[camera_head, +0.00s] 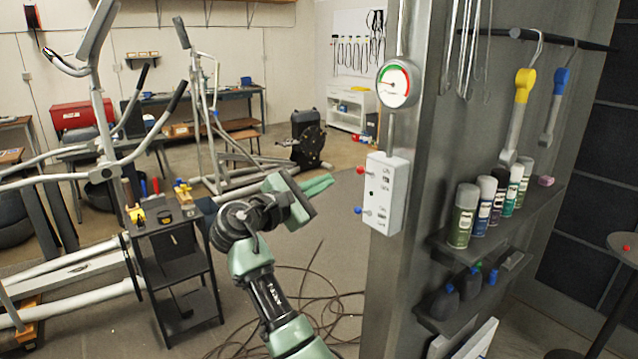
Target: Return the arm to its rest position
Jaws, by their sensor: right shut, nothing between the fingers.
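My right arm rises from the bottom middle, with a green and black wrist. My right gripper (318,186) is shut and empty. It points right, toward the white control box (387,193) on the grey post, with a gap between them. The box carries a red knob and a blue knob on its left side. A round pressure gauge (397,83) sits above it. My left gripper is not in the picture.
A black tool cart (178,268) stands left of my arm. Shelves with several spray cans (463,215) are right of the grey post (402,290). Elliptical machines fill the left side. Cables (320,290) lie on the floor beneath my arm.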

